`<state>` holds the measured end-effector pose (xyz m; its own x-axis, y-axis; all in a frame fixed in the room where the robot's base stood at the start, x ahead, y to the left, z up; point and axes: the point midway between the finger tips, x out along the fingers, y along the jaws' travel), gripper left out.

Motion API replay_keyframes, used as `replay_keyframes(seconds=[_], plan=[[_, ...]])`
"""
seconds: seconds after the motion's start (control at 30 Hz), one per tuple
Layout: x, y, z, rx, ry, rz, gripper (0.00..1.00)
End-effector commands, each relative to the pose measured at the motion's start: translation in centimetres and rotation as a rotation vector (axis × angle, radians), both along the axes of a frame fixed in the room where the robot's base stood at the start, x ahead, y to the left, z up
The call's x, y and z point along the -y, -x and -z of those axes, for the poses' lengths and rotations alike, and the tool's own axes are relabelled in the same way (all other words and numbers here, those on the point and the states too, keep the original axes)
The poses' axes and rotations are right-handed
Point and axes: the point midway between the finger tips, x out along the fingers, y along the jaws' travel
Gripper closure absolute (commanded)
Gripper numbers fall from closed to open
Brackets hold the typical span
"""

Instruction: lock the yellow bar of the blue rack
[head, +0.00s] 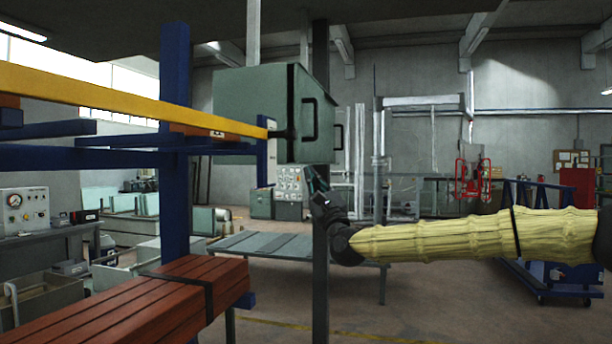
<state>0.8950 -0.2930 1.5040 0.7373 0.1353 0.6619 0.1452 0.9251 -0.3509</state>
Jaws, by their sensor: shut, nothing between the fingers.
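The yellow bar (120,102) runs from the left edge toward the middle and looks smaller with distance. A dark piece (284,133) shows at its far end, beside a narrow blue and white bracket (262,152); I cannot tell how they engage. The blue rack (175,90) has a thick upright behind the bar and blue beams at left. My gripper (312,178) is shut and empty, below and right of the bar's far end and apart from it in the picture. Its arm, in a yellow sleeve, reaches in from the right.
Strapped red-brown beams (130,300) lie at the lower left. A dark post (320,270) stands behind my gripper. A green-grey cabinet (255,90) with black handles is behind the bar's end. A low grey table (290,245) stands beyond. A blue cart (540,230) is at right.

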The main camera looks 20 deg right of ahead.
Motion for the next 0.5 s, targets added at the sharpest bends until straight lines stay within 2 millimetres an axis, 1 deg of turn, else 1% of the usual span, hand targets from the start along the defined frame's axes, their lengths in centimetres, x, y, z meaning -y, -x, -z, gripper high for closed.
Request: replay_keyframes(seconds=[0.03, 0.2, 0.33, 0.5], plan=[[0.3, 0.7, 1.0, -0.001, -0.002, 0.0, 1.0], [0.5, 2.4, 2.4, -0.001, -0.002, -0.001, 1.0], [0.6, 3.2, 2.9, 0.0, 0.0, 0.0, 1.0], [0.7, 3.5, 3.1, 0.0, 0.0, 0.001, 1.0]])
